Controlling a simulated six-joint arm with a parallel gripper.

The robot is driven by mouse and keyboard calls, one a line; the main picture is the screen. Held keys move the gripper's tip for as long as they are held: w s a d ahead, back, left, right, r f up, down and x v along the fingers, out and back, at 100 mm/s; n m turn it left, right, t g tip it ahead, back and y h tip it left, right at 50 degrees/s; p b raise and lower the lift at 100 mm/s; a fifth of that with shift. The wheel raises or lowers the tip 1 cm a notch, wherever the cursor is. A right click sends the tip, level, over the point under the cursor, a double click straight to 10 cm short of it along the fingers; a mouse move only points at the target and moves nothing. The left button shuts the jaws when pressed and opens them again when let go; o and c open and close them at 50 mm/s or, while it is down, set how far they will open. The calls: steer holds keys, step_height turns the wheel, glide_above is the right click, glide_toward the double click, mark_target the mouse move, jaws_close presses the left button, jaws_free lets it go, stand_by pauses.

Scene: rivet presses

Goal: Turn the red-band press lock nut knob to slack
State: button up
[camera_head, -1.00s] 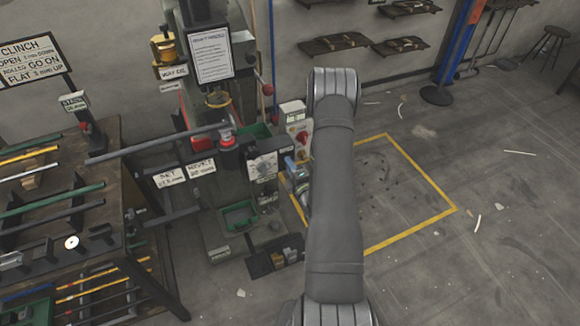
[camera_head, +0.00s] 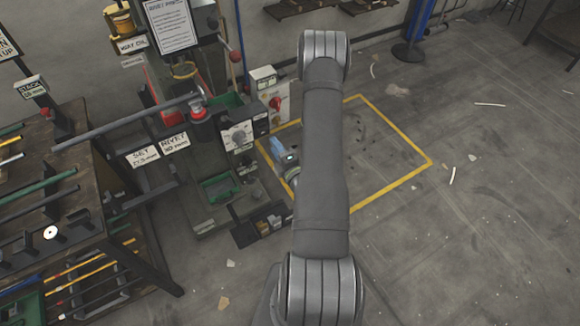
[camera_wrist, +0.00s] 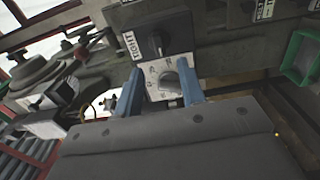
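The press (camera_head: 160,100), with a red upright panel, stands left of my arm in the head view. On its front is a pale plate with a round dial knob (camera_head: 238,136). My gripper (camera_head: 286,157) shows small and blue to the right of that plate, partly behind my arm. In the wrist view my gripper (camera_wrist: 161,72) is open, with blue fingers on either side of a grey knob (camera_wrist: 169,81) on a marked plate. A black knob (camera_wrist: 156,43) sits just above it, beside a TIGHT label (camera_wrist: 131,47). I cannot tell whether either finger touches the grey knob.
A grey box with a red switch (camera_head: 275,103) stands behind my gripper. A long dark bar (camera_head: 125,131) juts left from the press. A rack of rods (camera_head: 40,190) stands at the left. The yellow-outlined floor area (camera_head: 400,187) at the right is open.

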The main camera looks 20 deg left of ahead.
mark_target(264, 132)
steer(key=v, duration=0.9)
steer(key=shift+s+d, duration=0.2)
steer(key=shift+s, duration=0.05)
steer(key=shift+r, duration=0.1)
steer(key=shift+w+a, duration=0.1)
steer(key=x, duration=1.7)
